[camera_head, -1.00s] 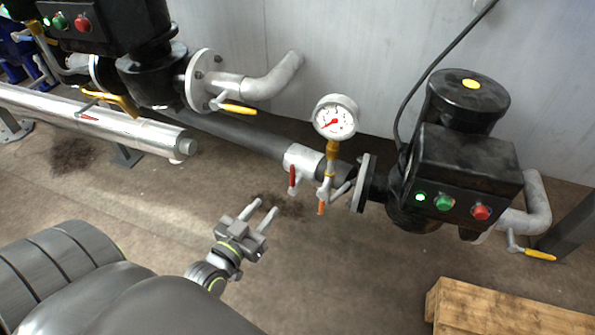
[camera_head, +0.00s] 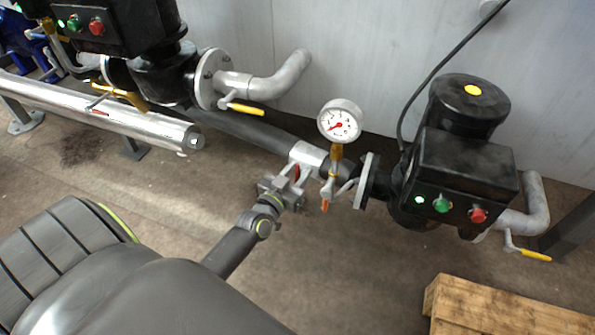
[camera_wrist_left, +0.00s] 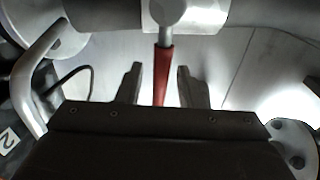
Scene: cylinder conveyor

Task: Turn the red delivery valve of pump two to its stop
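The red valve handle (camera_head: 296,173) hangs from the light grey valve body (camera_head: 307,154) on the dark pipe, left of the pressure gauge. It is mostly hidden by my gripper in the head view. In the left wrist view the red handle (camera_wrist_left: 163,75) points down from its round stem, between my two fingers. My left gripper (camera_head: 297,171) is at the handle, with one finger on each side. The left wrist view shows the gripper (camera_wrist_left: 160,70) open, with a gap on both sides of the handle. My right gripper is not in view.
The pressure gauge (camera_head: 340,120) and an orange-handled small valve (camera_head: 325,205) stand just right of my gripper. The black pump (camera_head: 460,165) with green and red buttons is further right. A silver pipe (camera_head: 100,108) lies left. A wooden crate (camera_head: 480,310) stands at bottom right.

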